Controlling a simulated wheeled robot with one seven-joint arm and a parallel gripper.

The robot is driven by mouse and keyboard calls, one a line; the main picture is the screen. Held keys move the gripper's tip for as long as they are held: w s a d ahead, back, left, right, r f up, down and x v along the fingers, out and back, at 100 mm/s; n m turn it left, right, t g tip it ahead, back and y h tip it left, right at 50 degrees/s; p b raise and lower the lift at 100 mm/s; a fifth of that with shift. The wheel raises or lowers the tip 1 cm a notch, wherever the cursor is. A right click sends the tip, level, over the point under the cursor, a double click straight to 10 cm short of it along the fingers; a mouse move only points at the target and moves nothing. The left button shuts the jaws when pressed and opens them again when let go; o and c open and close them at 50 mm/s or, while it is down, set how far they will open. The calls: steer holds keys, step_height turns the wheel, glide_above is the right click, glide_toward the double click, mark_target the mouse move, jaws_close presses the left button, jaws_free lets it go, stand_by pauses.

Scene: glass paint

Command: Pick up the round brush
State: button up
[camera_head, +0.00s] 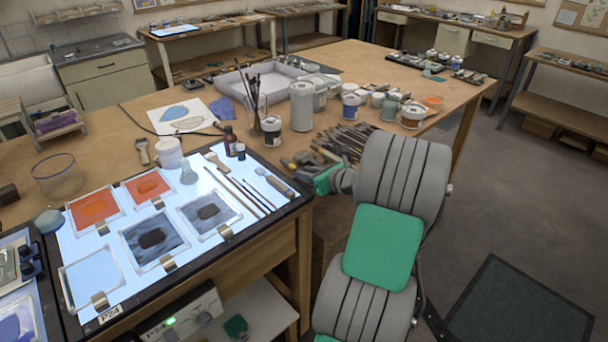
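Several brushes lie on the lit panel (170,283). Thin long-handled brushes (244,194) lie side by side at its right, with a flat wide brush (215,161) above them and a thick-handled tool (277,181) to their right. I cannot tell for sure which one is the round brush. More brushes (252,82) stand upright in a clear jar on the table. My gripper (300,164) is small and partly hidden by my grey and green arm. It is near the table edge, just right of the panel. Its fingers are not clear, and I see nothing held.
Framed glass pieces (152,238) lie on the panel. A dark bottle (230,141) and a white cup (168,152) stand at its back edge. A pile of tools (345,140) lies beyond my gripper, with jars and a grey canister (302,106) behind.

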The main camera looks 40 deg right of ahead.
jaws_close()
steer(key=shift+r, duration=0.55)
steer(key=r, duration=0.3)
steer(key=shift+s+a+r, duration=0.2)
steer(key=shift+s+r, duration=0.05)
steer(key=shift+s, duration=0.15)
steer(key=s+a+r, duration=0.8)
steer(key=s, duration=0.2)
steer(key=shift+s+a+r, duration=0.15)
steer(key=shift+r, duration=0.1)
steer(key=shift+f, duration=0.1)
stand_by(0.4)
